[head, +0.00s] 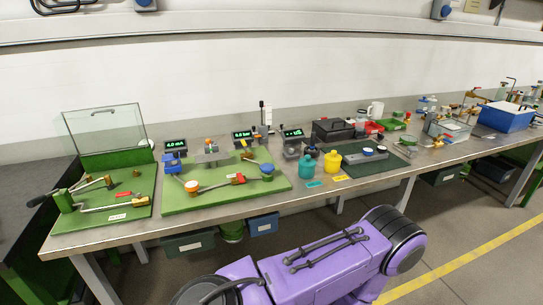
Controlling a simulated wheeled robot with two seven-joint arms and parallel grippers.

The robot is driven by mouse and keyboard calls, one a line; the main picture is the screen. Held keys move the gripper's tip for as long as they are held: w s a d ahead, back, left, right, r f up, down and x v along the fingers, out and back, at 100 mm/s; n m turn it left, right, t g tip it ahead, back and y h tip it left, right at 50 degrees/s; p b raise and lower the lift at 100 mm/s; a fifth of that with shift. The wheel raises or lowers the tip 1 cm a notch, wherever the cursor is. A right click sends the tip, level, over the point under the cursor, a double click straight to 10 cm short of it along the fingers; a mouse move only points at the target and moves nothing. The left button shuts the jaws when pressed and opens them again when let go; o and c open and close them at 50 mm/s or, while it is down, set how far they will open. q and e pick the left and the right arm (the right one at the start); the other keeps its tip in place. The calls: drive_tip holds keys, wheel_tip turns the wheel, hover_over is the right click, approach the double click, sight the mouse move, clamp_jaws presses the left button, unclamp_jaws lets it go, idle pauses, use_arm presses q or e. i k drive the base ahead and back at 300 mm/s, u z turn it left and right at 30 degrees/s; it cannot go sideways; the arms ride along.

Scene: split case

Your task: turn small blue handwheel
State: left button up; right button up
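A small round blue wheel-like part (267,168) sits at the right side of the green board (225,200) on the bench. I take it for the small blue handwheel; it is too small to make out spokes or a rim. A second round part with a blue top (368,151) sits on a grey block farther right, on a dark green mat. Neither of my grippers shows in the head view, and nothing is seen touching either blue part.
A clear-lidded green case (104,135) is at left. The long bench (220,208) has little free room.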

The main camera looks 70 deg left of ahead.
sight(266, 168)
drive_tip(key=u, duration=0.55)
drive_tip(key=i, duration=0.75)
drive_tip(key=u, duration=0.8)
